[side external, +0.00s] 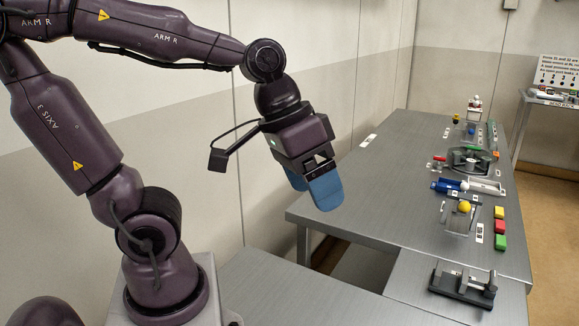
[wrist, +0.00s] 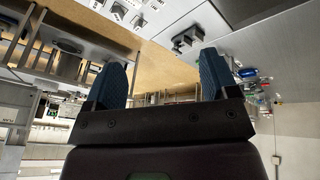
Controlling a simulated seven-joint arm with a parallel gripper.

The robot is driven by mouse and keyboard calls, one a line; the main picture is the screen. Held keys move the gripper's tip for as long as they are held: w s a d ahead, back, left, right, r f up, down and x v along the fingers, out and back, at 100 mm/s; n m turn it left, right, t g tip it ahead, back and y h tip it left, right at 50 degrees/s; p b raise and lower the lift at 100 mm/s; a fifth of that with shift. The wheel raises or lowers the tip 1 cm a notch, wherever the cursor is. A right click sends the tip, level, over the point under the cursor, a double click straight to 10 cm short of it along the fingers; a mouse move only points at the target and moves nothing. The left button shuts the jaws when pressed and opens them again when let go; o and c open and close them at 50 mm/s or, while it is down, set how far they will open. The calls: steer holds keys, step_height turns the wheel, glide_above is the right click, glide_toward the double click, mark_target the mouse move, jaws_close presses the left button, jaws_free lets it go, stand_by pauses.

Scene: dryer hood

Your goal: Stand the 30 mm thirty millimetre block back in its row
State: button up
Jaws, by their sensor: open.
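Three small coloured blocks stand in a line near the right edge of the grey table in the side external view: a yellow block (side external: 499,212), a red block (side external: 500,227) and a green block (side external: 501,242). Their sizes cannot be read, so I cannot tell which block, if any of these, is the 30 mm one. My gripper (side external: 311,195) is open and empty, with blue fingers, high in the air left of the table and far from the blocks. In the wrist view my gripper (wrist: 162,66) shows both fingers apart with nothing between them; no block is clearly recognisable there.
A dark-based clamp fixture (side external: 462,286) stands at the near end. A yellow ball (side external: 464,206) sits on a stand beside the blocks. The table's left half (side external: 385,190) is mostly clear.

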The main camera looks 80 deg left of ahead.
steer(key=shift+m+t+y, duration=0.6)
steer(key=shift+t+y, duration=0.2)
steer(key=shift+y, duration=0.1)
steer(key=s+a, duration=0.1)
steer(key=s+a+r, duration=0.1)
steer(key=shift+s+a+r, duration=0.2)
steer(key=shift+s+a, duration=0.1)
steer(key=shift+a, duration=0.1)
